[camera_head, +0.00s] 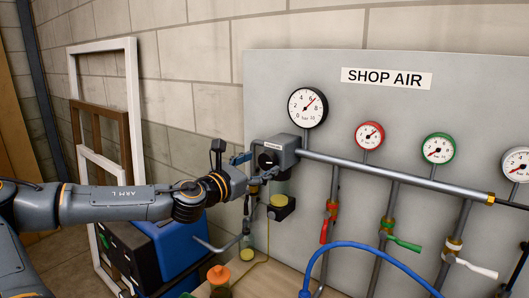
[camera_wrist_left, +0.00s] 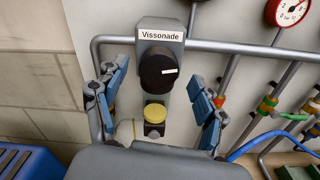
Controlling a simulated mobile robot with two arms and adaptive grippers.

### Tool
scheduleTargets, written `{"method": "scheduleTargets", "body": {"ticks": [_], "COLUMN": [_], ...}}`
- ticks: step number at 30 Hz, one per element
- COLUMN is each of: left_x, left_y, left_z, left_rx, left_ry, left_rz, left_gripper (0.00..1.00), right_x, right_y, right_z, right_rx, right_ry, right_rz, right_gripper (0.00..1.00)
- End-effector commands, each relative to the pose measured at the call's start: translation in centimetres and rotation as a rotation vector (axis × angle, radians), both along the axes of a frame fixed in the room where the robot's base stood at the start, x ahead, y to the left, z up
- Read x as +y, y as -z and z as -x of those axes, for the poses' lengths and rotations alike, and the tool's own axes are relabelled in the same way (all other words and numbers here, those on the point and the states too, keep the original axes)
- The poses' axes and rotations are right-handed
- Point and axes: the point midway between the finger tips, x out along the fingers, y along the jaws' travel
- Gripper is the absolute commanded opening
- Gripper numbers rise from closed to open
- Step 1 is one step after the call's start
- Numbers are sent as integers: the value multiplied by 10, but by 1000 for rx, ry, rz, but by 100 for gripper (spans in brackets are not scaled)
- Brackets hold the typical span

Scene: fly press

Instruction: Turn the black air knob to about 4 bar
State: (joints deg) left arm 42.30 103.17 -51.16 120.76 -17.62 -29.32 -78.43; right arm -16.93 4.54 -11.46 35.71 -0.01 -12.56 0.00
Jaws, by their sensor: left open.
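The black air knob (camera_wrist_left: 158,70) is a round dark knob with a white mark, on the grey regulator block labelled "Vissonade" (camera_wrist_left: 160,35). In the head view the block (camera_head: 284,147) sits at the left end of the pipe, and the knob (camera_head: 266,160) shows partly behind my gripper. My left gripper (camera_head: 245,172) is open and faces the knob. In the left wrist view its blue-padded fingers stand on either side of the knob, apart from it. The black-rimmed gauge (camera_head: 307,107) above has its red needle up and right, near 6. My right gripper is not in view.
A yellow round cap (camera_wrist_left: 155,113) sits below the knob. A grey pipe (camera_head: 390,172) runs right, with red (camera_head: 326,227), green (camera_head: 405,242) and white (camera_head: 477,266) valve handles below. A blue hose (camera_head: 350,245) curves in front. A blue box (camera_head: 172,248) stands lower left.

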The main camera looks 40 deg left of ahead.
Motion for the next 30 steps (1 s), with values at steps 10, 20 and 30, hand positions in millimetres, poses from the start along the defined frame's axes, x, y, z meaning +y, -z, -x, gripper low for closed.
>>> {"method": "scheduleTargets", "body": {"ticks": [10, 20, 30], "left_x": [3, 3, 3], "left_y": [-1, 0, 0], "left_z": [-27, -27, -27], "left_rx": [0, 0, 0], "left_ry": [0, 0, 0], "left_rz": [1, 0, 1], "left_gripper": [71, 62, 16], "right_x": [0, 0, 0], "right_y": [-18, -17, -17], "right_z": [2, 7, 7], "right_rx": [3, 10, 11], "right_ry": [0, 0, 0], "right_rz": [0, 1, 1], "right_gripper": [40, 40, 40]}}
